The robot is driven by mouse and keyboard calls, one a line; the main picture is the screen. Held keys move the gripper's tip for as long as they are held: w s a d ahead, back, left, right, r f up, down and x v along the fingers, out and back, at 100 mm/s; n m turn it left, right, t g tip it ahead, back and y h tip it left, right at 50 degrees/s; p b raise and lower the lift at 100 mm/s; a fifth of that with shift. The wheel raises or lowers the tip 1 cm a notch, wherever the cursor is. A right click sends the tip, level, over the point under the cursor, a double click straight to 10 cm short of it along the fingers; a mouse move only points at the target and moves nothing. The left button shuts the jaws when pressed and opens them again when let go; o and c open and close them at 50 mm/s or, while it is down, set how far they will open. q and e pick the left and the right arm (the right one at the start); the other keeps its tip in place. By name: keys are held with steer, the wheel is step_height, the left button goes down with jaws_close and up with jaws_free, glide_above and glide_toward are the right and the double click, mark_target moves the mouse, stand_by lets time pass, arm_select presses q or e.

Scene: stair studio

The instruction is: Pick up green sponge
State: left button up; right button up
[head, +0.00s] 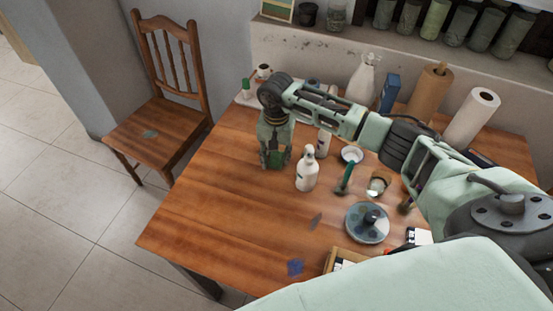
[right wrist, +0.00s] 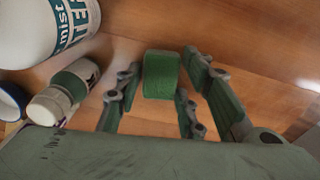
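The green sponge (right wrist: 162,75) sits on the wooden table between the fingers of my right gripper (right wrist: 160,75). In the right wrist view, a narrow gap shows between the sponge and the left finger, and the right finger is close beside it. The fingers look spread and not closed on it. In the head view, my right gripper (head: 275,155) points down at the table, and the green of the sponge (head: 275,159) shows between its fingers, partly hidden. My left gripper is not in view.
A white bottle (head: 307,170) stands close to the right of the gripper. The table's left front is mostly clear. A wooden chair (head: 160,130) stands left.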

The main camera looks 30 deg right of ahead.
mark_target(277, 157)
steer(key=c, duration=0.4)
steer(key=shift+o, duration=0.2)
steer(key=shift+r, duration=0.1)
steer(key=shift+w+r, duration=0.1)
steer(key=shift+r, duration=0.25)
step_height(277, 157, up, 9)
steer(key=b, duration=0.2)
steer(key=shift+r, duration=0.1)
